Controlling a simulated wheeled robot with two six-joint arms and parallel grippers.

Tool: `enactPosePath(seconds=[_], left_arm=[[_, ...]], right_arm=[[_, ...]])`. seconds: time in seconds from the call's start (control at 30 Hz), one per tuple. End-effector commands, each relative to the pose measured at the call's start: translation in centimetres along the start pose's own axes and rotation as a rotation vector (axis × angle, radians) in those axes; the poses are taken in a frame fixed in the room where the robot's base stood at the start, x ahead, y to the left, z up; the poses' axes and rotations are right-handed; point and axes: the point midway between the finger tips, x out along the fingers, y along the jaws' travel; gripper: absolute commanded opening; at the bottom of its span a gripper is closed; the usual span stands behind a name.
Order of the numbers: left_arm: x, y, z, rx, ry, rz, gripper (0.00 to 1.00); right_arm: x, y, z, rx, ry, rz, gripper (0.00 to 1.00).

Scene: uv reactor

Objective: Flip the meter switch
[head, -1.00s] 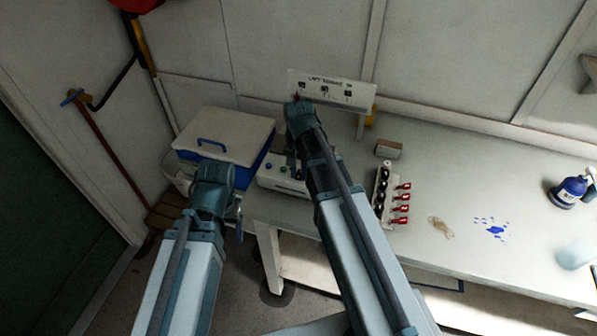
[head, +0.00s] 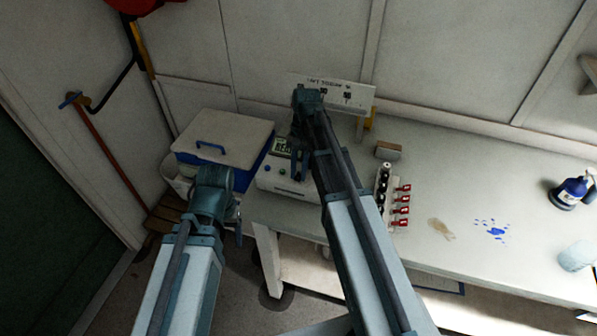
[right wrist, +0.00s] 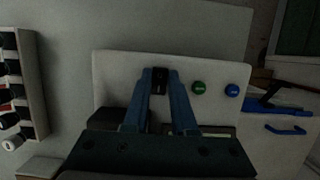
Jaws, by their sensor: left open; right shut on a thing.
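The meter is a white box (head: 275,181) on the bench, with green and blue buttons and a lit greenish display (head: 282,146) showing dark letters, partly hidden by my right arm. Its black switch (right wrist: 160,92) shows in the right wrist view, beside the green button (right wrist: 198,87). My right gripper (head: 299,174) is over the meter's right part. In the right wrist view its fingers (right wrist: 160,76) are shut on the switch, one on each side. My left gripper (head: 238,220) is open and empty, in front of the bench's left end.
A blue cooler with a white lid (head: 225,133) stands left of the meter. A rack of dark and red-capped pieces (head: 383,188) is to the right. A sign board (head: 355,96) stands behind.

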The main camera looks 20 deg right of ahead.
Motion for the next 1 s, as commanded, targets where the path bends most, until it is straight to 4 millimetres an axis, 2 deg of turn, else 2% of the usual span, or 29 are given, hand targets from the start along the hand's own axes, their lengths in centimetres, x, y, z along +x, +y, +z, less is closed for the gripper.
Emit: enactPosePath(seconds=[0.03, 0.2, 0.67, 0.87, 1.0], left_arm=[[0.0, 0.0, 0.0, 0.000, 0.000, 0.000, 0.75], [0.0, 0.0, 0.0, 0.000, 0.000, 0.000, 0.75], [-0.6, -0.1, 0.0, 0.000, 0.000, 0.000, 0.75], [-2.5, -0.2, 0.1, 0.001, 0.000, 0.000, 0.75], [-4.4, -0.4, 0.3, 0.001, 0.000, 0.000, 0.75]], right_arm=[[0.0, 0.0, 0.1, 0.000, -0.001, 0.000, 0.27], [0.0, 0.0, 0.1, 0.000, 0.000, 0.000, 0.55], [-0.6, 0.0, 0.1, 0.000, 0.001, 0.000, 0.55], [-2.5, 0.0, 0.1, 0.000, 0.001, 0.000, 0.55], [-4.6, 0.0, 0.1, 0.000, 0.001, 0.000, 0.55]])
